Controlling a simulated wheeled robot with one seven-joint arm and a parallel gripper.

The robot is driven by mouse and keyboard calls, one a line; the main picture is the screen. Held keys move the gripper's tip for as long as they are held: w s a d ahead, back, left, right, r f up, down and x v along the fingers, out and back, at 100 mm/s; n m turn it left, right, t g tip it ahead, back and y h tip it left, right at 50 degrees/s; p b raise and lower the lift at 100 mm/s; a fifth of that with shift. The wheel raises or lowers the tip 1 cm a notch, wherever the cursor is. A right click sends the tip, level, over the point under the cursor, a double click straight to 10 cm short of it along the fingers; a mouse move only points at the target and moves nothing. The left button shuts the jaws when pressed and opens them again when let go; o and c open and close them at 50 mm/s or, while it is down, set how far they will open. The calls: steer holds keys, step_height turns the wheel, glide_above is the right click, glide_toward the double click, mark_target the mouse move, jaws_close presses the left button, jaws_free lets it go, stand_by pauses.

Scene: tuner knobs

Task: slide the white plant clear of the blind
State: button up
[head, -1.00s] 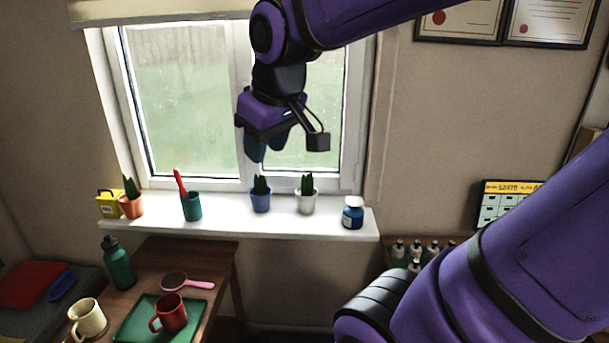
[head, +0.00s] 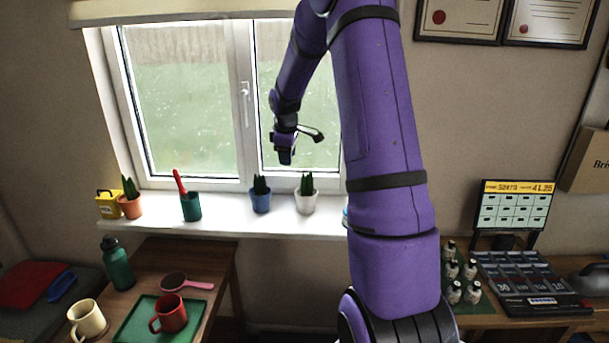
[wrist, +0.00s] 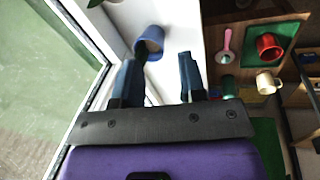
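The white plant (head: 306,200) is a white pot with dark green spiky leaves, upright on the window sill, right of the blue plant pot (head: 260,201). The blind (head: 190,10) is a cream roll across the top of the window, far above the sill. My gripper (head: 285,158) hangs in front of the window, above the sill and between the blue and white pots from this angle. In the wrist view its two fingers (wrist: 159,82) are apart with nothing held. The blue pot (wrist: 152,40) shows beyond them; I cannot make out the white pot there.
The sill (head: 230,221) also holds a yellow box (head: 108,204), an orange pot (head: 131,207) and a green cup (head: 191,207) with a red-handled item. My arm mostly hides a blue jar at the right end. A table with mugs stands below left.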

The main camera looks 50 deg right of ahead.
steer(key=n, duration=0.1)
glide_above(305, 202)
steer(key=s+a, duration=0.1)
steer(key=s+a+f+x, duration=0.1)
steer(key=s+a+x, duration=0.1)
steer(key=x, duration=0.8)
steer(key=shift+w+r+g, duration=0.1)
steer(key=shift+r+g, duration=0.2)
steer(key=x, duration=1)
steer(key=shift+w+a+f, duration=0.1)
steer(key=shift+a+f, duration=0.1)
steer(key=shift+f, duration=0.2)
jaws_close()
